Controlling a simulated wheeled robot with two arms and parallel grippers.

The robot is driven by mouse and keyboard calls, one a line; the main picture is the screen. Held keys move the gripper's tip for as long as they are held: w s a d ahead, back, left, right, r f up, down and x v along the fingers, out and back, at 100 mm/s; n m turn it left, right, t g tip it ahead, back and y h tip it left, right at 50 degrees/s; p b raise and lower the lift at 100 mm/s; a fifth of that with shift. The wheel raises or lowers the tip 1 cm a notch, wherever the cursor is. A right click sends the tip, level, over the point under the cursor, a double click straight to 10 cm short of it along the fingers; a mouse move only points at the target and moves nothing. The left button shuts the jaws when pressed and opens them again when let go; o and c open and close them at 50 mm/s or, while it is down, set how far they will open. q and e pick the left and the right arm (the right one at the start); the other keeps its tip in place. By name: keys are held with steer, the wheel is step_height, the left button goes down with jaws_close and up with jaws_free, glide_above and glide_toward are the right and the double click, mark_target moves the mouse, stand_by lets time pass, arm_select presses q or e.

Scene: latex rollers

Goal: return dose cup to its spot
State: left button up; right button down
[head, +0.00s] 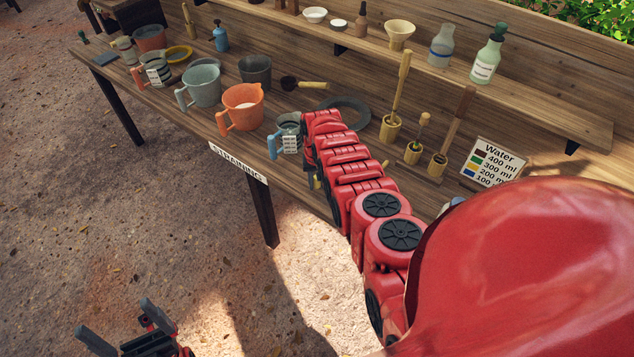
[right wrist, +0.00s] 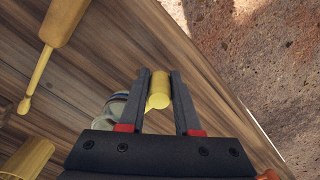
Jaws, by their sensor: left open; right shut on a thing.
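In the right wrist view my right gripper (right wrist: 160,80) is shut on a short yellow cylinder (right wrist: 159,88), seen nearly end-on. A pale cup with coloured bands (right wrist: 118,104) shows beside its left finger. It looks like the dose cup with the yellow piece as its handle, but the join is hidden. In the head view my red right arm covers most of this gripper, over the bench's front edge; a bit of yellow (head: 317,182) shows beside it. My left gripper (head: 113,316) is open and empty above the ground, lower left, away from the bench.
Bottles (head: 487,60) and bowls stand on the raised shelf (head: 520,86).

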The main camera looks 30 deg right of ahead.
steer(key=shift+f+b, duration=0.4)
steer(key=shift+f, duration=0.1)
steer(key=c, duration=0.5)
jaws_free()
steer(key=shift+r, duration=0.1)
